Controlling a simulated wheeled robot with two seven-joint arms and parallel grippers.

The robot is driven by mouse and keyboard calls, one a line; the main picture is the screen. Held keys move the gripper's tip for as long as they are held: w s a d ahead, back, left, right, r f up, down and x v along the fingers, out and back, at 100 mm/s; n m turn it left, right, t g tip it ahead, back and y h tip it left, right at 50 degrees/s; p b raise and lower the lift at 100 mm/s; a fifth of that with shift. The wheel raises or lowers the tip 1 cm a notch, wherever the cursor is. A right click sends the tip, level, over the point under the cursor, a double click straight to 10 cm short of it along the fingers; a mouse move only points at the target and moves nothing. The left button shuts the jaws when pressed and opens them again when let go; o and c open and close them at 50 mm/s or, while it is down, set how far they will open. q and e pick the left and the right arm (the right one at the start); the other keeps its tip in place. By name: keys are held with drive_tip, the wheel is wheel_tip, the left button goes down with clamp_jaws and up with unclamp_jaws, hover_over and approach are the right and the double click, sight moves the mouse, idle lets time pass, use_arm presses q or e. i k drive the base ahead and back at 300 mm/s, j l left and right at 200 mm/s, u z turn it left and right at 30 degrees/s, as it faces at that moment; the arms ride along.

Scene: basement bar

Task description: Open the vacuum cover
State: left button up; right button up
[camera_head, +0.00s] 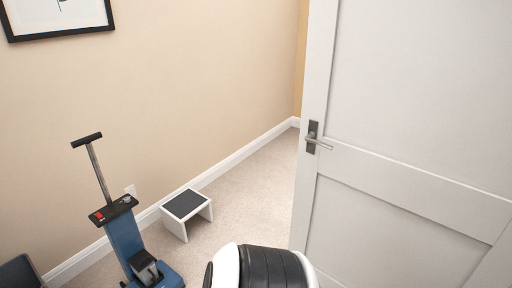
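The vacuum (122,235) is an upright blue machine with a black top panel that has a red part on it. A thin metal pole with a dark crossbar handle rises from it. It stands on the carpet at the lower left of the head view, near the wall. A dark part sits low on its front, and its base reaches down to the bottom edge of the picture. I cannot tell which part is the cover or whether it is open. Neither of my grippers is in view.
A small white step stool (186,206) with a dark top stands right of the vacuum. A white door (400,120) fills the right side. A dark object (20,273) is cut off at the lower left corner. Carpet between stool and door is clear.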

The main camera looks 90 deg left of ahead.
sight(142, 258)
drive_tip(key=u, duration=3.9)
drive_tip(key=i+l+u, duration=0.1)
drive_tip(key=u, duration=0.55)
drive_tip(key=i+l, duration=0.05)
